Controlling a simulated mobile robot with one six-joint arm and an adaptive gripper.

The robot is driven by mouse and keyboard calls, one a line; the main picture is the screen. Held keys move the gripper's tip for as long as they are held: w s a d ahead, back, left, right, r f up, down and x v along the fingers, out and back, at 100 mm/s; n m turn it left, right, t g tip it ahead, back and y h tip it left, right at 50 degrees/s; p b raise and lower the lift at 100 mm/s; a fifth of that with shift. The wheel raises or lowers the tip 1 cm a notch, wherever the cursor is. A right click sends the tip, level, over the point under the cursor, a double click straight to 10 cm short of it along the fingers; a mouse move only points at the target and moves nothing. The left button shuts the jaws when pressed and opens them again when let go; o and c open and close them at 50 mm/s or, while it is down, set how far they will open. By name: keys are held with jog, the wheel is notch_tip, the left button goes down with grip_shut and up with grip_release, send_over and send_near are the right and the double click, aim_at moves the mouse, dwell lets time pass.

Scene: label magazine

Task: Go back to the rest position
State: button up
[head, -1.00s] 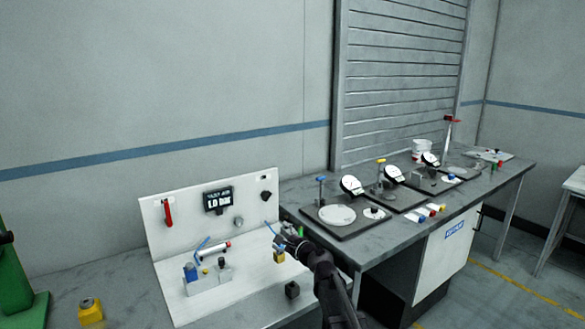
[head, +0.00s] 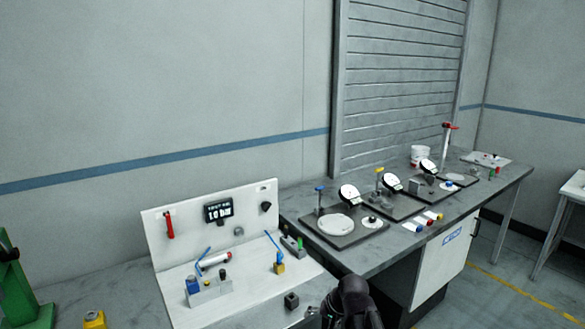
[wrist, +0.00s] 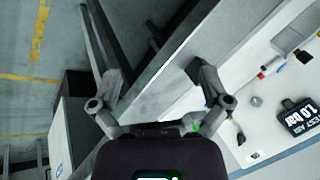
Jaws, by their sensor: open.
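My gripper (wrist: 155,78) shows in the wrist view with its two fingers spread wide and nothing between them. Through the gap I see grey bench edge and floor. In the head view my dark arm is at the bottom edge, in front of the grey bench; the fingers are mostly hidden or cut off there. The white test panel (head: 176,282) stands on the bench left of my arm, with a small display (head: 218,211) on its upright back. A yellow block with a blue lever (head: 279,267) stands on the panel's base, apart from my gripper.
A small black block (head: 291,301) sits near the panel's front right, close to my arm. Several dial gauge stands line the grey bench (head: 395,236) to the right. A holder with a blue block (head: 210,291) is on the panel. Open floor lies at right.

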jog(key=s+d+n+g+h+p, duration=0.1)
jog(key=s+d+n+g+h, duration=0.1)
jog(key=s+d, duration=0.7)
jog(key=g+h, duration=0.1)
jog(key=h, duration=0.1)
jog(key=shift+s+d+n+h, duration=0.25)
jog(key=shift+n+h, duration=0.05)
jog(key=c, duration=0.6)
jog(key=shift+o, duration=0.2)
